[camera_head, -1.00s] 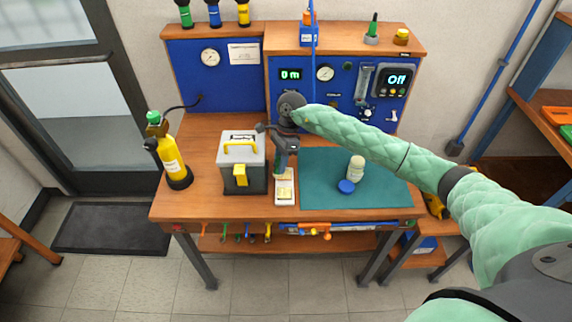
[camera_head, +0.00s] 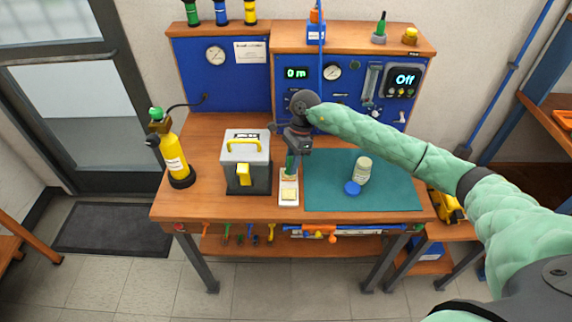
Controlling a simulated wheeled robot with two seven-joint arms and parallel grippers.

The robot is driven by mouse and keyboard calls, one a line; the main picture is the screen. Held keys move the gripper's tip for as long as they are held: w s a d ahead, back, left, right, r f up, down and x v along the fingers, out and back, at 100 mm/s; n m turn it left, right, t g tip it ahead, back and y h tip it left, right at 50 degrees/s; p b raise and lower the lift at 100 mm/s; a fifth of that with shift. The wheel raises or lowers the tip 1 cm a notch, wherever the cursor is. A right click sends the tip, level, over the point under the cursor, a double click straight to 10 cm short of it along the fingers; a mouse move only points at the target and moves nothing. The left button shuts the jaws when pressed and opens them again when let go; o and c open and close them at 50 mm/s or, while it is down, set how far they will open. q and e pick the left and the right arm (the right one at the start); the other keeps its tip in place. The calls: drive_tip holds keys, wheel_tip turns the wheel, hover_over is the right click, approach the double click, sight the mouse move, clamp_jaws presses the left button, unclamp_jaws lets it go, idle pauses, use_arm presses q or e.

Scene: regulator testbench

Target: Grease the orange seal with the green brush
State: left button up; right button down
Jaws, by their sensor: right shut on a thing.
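My right gripper (camera_head: 296,148) points down above the workbench, between the grey case and the teal mat. It is shut on a slim green thing, which looks like the green brush (camera_head: 291,164). The lower end of the brush is close above a small white tray (camera_head: 289,201) with a pale yellow pad; I cannot tell whether it touches. I cannot make out the orange seal with certainty. My left gripper is not in view.
A grey case (camera_head: 246,148) with yellow handle and latch stands left of the tray, with a yellow cylinder (camera_head: 172,155) beyond it. A pale jar (camera_head: 362,170) and blue lid (camera_head: 352,188) are on the teal mat (camera_head: 395,195). A blue instrument panel (camera_head: 222,90) stands behind.

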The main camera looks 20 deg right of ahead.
drive_tip(key=shift+s+d, duration=0.15)
drive_tip(key=shift+d, duration=0.3)
drive_tip(key=shift+r, duration=3)
drive_tip(key=shift+r+b, duration=0.4)
drive_tip(key=shift+r, duration=1.1)
drive_tip(key=shift+f, duration=0.1)
